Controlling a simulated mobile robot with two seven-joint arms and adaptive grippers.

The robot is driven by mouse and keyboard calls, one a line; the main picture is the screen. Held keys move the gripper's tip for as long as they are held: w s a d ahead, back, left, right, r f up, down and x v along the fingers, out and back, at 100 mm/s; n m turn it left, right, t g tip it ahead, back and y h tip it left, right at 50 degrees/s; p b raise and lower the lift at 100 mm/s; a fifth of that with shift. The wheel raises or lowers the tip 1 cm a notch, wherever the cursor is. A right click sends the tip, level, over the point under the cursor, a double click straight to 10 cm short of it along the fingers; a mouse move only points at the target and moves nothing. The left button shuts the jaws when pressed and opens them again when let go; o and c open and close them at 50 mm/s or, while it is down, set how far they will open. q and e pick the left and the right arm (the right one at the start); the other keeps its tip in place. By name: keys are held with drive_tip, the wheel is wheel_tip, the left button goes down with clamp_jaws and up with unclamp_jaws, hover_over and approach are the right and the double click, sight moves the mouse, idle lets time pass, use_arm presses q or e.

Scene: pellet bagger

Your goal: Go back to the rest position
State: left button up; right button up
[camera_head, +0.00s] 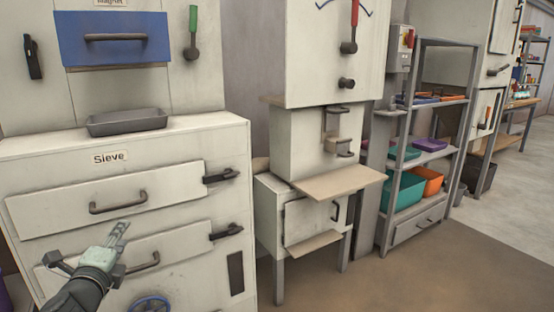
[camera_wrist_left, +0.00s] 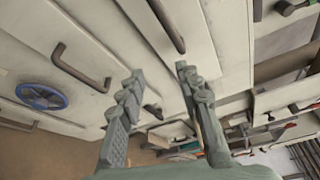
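My left gripper (camera_head: 118,232) is in front of the sieve cabinet (camera_head: 200,145), near its two drawers. In the left wrist view the two fingers of this gripper (camera_wrist_left: 158,85) stand apart with nothing between them. The upper sieve drawer (camera_head: 60,205) and the lower drawer (camera_head: 190,242) each have a dark bar handle and a black latch at the right. The gripper overlaps the lower drawer in the head view; whether it touches it I cannot tell. My right gripper is not in either view.
A grey tray (camera_head: 127,122) sits on the cabinet top below a blue magnet drawer (camera_head: 113,38). A blue handwheel (camera_head: 150,304) is low on the cabinet. The bagging machine (camera_head: 310,140) and a shelf rack (camera_head: 432,145) with bins stand to the right. Brown floor (camera_head: 400,285) lies clear in front.

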use_arm(q)
drive_tip(key=s+d+f+n+g, duration=0.1)
drive_tip(key=s+f+n+g, duration=0.45)
drive_tip(key=f, duration=0.55)
drive_tip(key=s+d+f+n+g, duration=0.2)
drive_tip(key=s+f+n, duration=0.4)
drive_tip(key=s+f, duration=0.45)
drive_tip(key=s+d+f+n+g+h, duration=0.1)
drive_tip(key=s+d+f+n+g, duration=0.1)
drive_tip(key=s+f, duration=0.4)
drive_tip(key=s+d+f+n+g, duration=0.3)
drive_tip(key=s+f, duration=0.3)
drive_tip(key=s, duration=0.4)
drive_tip(key=shift+d+f+n+g+h, duration=0.35)
drive_tip(key=shift+n+g+h, duration=0.1)
drive_tip(key=shift+n, duration=0.2)
drive_tip(key=shift+w, duration=0.1)
